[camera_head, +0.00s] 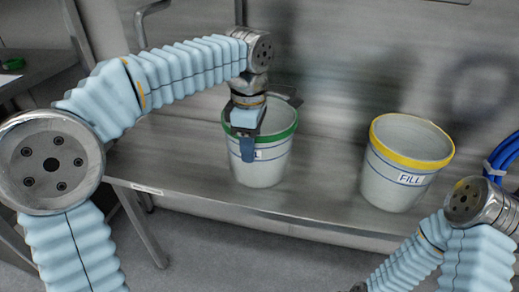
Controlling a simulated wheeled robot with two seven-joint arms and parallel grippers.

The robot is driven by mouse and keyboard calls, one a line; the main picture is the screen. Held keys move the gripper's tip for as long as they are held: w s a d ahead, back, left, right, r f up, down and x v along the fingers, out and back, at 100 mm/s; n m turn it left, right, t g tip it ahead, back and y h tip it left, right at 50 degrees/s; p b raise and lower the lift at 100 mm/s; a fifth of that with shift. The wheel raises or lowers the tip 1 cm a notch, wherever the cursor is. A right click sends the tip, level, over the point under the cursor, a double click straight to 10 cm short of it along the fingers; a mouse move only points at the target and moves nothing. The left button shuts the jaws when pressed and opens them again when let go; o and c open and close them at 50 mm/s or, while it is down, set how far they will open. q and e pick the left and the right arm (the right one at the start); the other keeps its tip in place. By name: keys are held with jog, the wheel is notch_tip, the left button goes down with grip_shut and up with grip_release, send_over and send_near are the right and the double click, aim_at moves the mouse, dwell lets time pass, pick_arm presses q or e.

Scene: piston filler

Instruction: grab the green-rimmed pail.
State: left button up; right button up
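The green-rimmed pail (271,166) is a white bucket with a blue line and a partly covered label. It stands upright on the metal bench, left of the yellow-rimmed pail. My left gripper (247,140) is at its near rim, pointing down, with a dark blue finger in front of the outer wall and over the label. The other finger is hidden, so I cannot tell whether the gripper is closed on the rim. My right arm comes in at the lower right; its gripper is outside the picture.
The yellow-rimmed pail (391,185), labelled FILL, stands to the right on the steel bench (185,160). Blue hoses (505,158) hang at the right edge. A metal wall stands behind. Bare bench separates the pails.

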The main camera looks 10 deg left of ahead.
pick_arm(q)
grip_shut()
dwell(1.3)
